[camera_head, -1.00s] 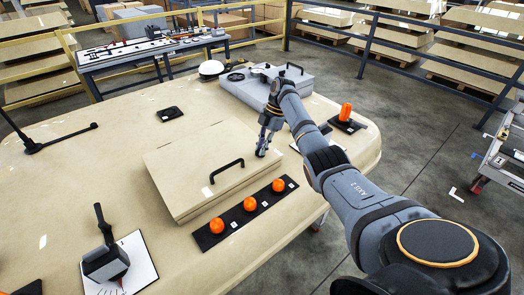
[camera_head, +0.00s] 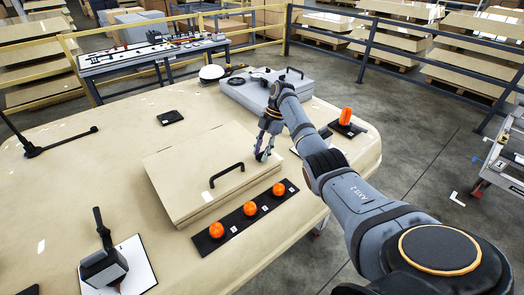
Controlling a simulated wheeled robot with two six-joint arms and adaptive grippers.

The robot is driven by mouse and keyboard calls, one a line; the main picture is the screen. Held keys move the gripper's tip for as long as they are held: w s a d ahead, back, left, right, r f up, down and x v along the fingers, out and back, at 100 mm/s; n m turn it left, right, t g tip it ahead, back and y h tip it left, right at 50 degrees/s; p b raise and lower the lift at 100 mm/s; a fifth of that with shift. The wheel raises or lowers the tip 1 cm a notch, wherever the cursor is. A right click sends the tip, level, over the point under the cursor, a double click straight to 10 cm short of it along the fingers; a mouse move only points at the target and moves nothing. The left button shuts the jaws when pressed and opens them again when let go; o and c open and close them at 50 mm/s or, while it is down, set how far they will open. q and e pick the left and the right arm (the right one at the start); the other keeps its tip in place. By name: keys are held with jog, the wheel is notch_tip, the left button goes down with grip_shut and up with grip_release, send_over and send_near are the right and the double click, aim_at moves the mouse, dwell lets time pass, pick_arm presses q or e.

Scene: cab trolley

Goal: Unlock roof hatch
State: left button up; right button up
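The roof hatch (camera_head: 195,165) is a tan square panel lying closed on the tan roof, with a black bar handle (camera_head: 227,174) near its front right. A black strip (camera_head: 234,226) along its front edge carries three orange knobs: left (camera_head: 216,230), middle (camera_head: 250,208) and right (camera_head: 279,189). My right gripper (camera_head: 263,156) points down by the hatch's right corner, above and behind the right knob and apart from it. Its fingers look parted, with nothing visible between them. My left gripper is not in view.
A grey case (camera_head: 262,92) stands behind my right arm. An orange knob on a black base (camera_head: 345,122) is at the right edge. A black lever device (camera_head: 103,262) on a white plate is at the front left. A white dome (camera_head: 212,73) sits at the back.

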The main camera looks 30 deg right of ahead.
jog(key=v, duration=1.2)
